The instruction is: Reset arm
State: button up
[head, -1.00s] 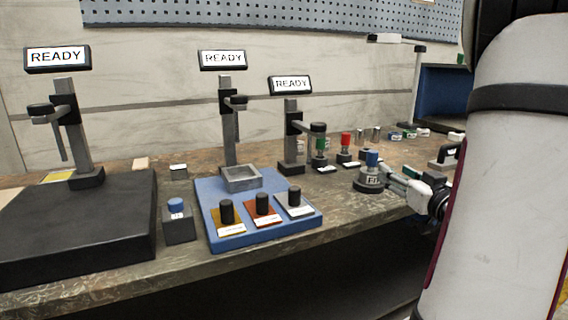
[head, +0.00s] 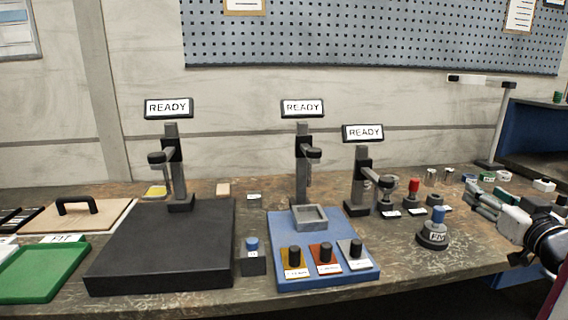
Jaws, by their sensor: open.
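Three microscope-like stands line the back of the bench in the head view, each with a grey post, a dark side arm and a READY sign. The left stand (head: 177,170) rises behind a black slab (head: 165,245). The middle stand (head: 302,170) rises at the back of a blue base (head: 345,277). The right stand (head: 359,182) is just right of that base. My gripper (head: 472,197) is at the right, open and empty, its fingers pointing left above the bench. It is near a blue-topped round grey piece (head: 433,230), apart from it as far as I can tell.
A green tray (head: 45,272) and a board with a black handle (head: 80,215) lie at the left. The blue base carries a grey square dish (head: 310,217) and several black knobs. A lamp post (head: 500,125) stands at the right.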

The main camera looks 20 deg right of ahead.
jog(key=s+r+p, duration=0.3)
jog(key=r+p, duration=0.4)
jog(key=r, duration=0.1)
jog(key=shift+r, duration=0.2)
